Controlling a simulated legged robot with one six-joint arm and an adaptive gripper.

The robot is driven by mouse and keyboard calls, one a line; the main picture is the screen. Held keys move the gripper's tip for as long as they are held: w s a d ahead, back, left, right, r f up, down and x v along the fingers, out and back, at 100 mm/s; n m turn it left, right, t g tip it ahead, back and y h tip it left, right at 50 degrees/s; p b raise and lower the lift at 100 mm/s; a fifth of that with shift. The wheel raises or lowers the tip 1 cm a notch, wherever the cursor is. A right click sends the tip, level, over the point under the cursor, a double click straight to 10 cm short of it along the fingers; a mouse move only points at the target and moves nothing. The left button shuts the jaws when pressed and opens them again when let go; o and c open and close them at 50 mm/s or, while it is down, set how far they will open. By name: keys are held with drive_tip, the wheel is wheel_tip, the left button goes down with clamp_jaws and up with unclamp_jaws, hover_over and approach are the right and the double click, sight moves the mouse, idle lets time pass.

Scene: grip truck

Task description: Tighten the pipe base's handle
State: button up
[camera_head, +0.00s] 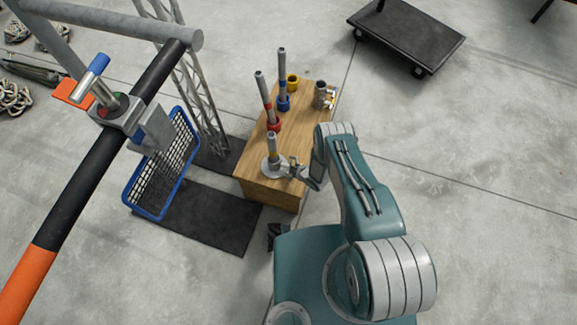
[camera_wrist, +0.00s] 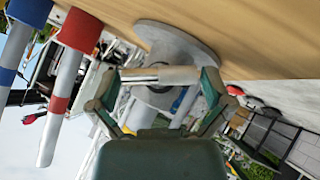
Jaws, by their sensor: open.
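The grey pipe base (camera_head: 270,173) is a round flange at the near end of the wooden box (camera_head: 268,196). A short pipe (camera_head: 271,144) with a yellow band stands upright in it. In the wrist view, tilted nearly upside down, the base (camera_wrist: 198,42) shows behind a light metal bar (camera_wrist: 150,75), which looks like its handle. My gripper (camera_head: 302,176) is at the right side of the base. In the wrist view my gripper (camera_wrist: 161,80) is open, with one green finger near each end of the bar. I cannot tell whether the fingers touch it.
On the box stand a red-based pipe (camera_head: 267,100), a blue-based pipe (camera_head: 282,80), a yellow ring (camera_head: 293,83) and a metal fitting (camera_head: 320,95). A blue-framed mesh basket (camera_head: 160,165) and lattice truss (camera_head: 190,80) are left. A black cart (camera_head: 407,35) stands at back right.

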drive_tip(key=shift+c, duration=0.3)
drive_tip(key=c, duration=0.8)
drive_tip(key=shift+w, duration=0.1)
drive_tip(key=shift+m+g+y, duration=0.4)
drive_tip(key=shift+m+g, duration=0.3)
drive_tip(key=shift+g, duration=0.7)
drive_tip(key=o, duration=0.9)
drive_tip(key=shift+c, duration=0.2)
